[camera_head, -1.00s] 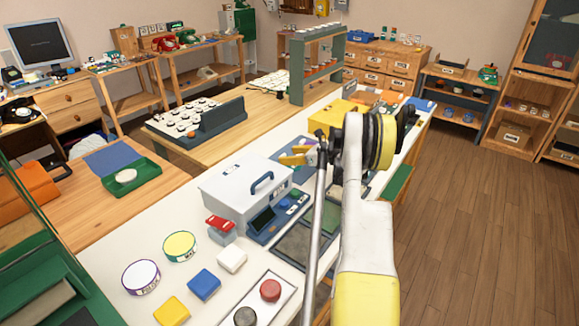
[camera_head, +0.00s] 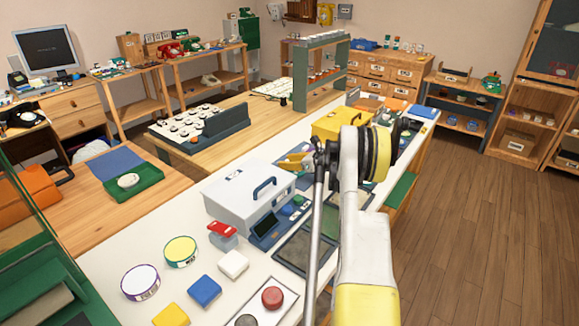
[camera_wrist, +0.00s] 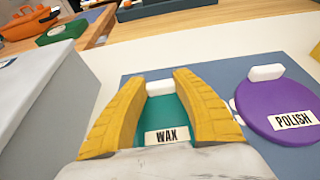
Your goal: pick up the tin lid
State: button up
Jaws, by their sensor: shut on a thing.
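In the wrist view a teal lid (camera_wrist: 160,112) with a white knob (camera_wrist: 160,87) and a "WAX" label lies between the two yellow fingers of my gripper (camera_wrist: 158,82). The gripper is shut on this lid; the fingers hide its sides, and the exact contact is unclear. A purple lid (camera_wrist: 272,108) with a white knob and a "POLISH" label lies on a blue mat (camera_wrist: 225,75), right of the gripper and apart from it. In the head view my gripper (camera_head: 292,162) is behind the grey box, and the lid in it cannot be made out.
A grey box (camera_head: 245,198) with a blue handle stands close to the gripper's left. A yellow box (camera_head: 340,123) stands beyond it on the white table. Blocks, round tins (camera_head: 181,251) and a button tray (camera_head: 263,305) fill the near end. Open floor (camera_head: 460,220) is at right.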

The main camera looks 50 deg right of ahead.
jog(key=shift+r+p, duration=0.35)
jog(key=shift+r, duration=0.3)
notch_tip(320, 180, up, 3)
jog(key=shift+p, duration=0.75)
jog(key=s+d+r+p, duration=0.3)
jog(key=s+d+r, duration=0.2)
jog(key=s, duration=0.5)
jog(key=shift+d+r+p, duration=0.35)
jog(key=shift+d+r, duration=0.05)
jog(key=shift+r, duration=0.45)
